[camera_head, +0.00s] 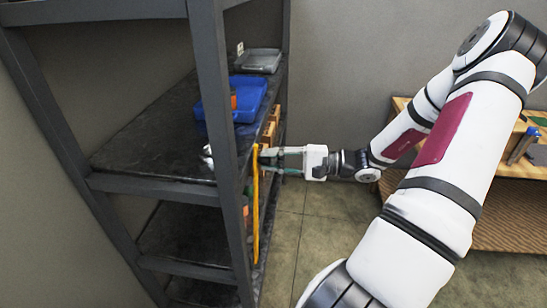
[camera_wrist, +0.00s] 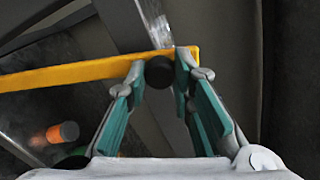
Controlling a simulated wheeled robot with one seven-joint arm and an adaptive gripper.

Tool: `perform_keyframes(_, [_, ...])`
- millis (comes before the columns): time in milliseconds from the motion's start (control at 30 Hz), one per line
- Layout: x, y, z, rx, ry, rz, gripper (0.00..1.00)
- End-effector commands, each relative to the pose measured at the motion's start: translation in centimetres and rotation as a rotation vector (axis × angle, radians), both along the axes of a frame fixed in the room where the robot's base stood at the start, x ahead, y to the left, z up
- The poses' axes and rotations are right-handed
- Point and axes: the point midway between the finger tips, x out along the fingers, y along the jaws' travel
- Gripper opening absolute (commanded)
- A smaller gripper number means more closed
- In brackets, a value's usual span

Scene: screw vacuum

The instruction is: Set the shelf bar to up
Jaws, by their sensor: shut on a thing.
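The shelf bar (camera_head: 255,205) is a yellow strip at the open side of the dark shelf. In the head view it hangs roughly upright, running down from my gripper's tips. In the wrist view the yellow bar (camera_wrist: 70,74) crosses the upper left and ends at the fingers. A round black knob (camera_wrist: 159,71) sits near that end. My gripper (camera_head: 266,160) reaches in from the right at the bar's top. In the wrist view my gripper (camera_wrist: 161,80) has its teal-padded fingers on both sides of the knob, shut on it. The bar's far end is out of the wrist view.
The dark shelf (camera_head: 135,183) carries a blue bin (camera_head: 250,92) and a grey tray (camera_head: 262,58). Its front post (camera_head: 215,100) stands close to the bar and gripper. A wooden bench (camera_head: 490,185) is at the right. Floor between them is clear.

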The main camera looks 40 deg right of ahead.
Motion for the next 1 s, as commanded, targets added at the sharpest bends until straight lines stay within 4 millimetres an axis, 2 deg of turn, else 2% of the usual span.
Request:
perform_keyframes(233, [0.0, 0.0, 0.0, 0.002, 0.0, 0.001, 0.0])
perform_keyframes(267, [0.0, 0.0, 0.0, 0.002, 0.0, 0.001, 0.24])
perform_keyframes(333, [0.0, 0.0, 0.0, 0.002, 0.0, 0.001, 0.4])
perform_keyframes(367, [0.0, 0.0, 0.0, 0.002, 0.0, 0.001, 0.43])
perform_keyframes(767, [-0.5, -0.5, 0.0, 0.0, 0.0, -0.002, 0.43])
perform_keyframes(1000, [-3.7, -3.2, 0.2, -0.002, 0.001, -0.005, 0.43])
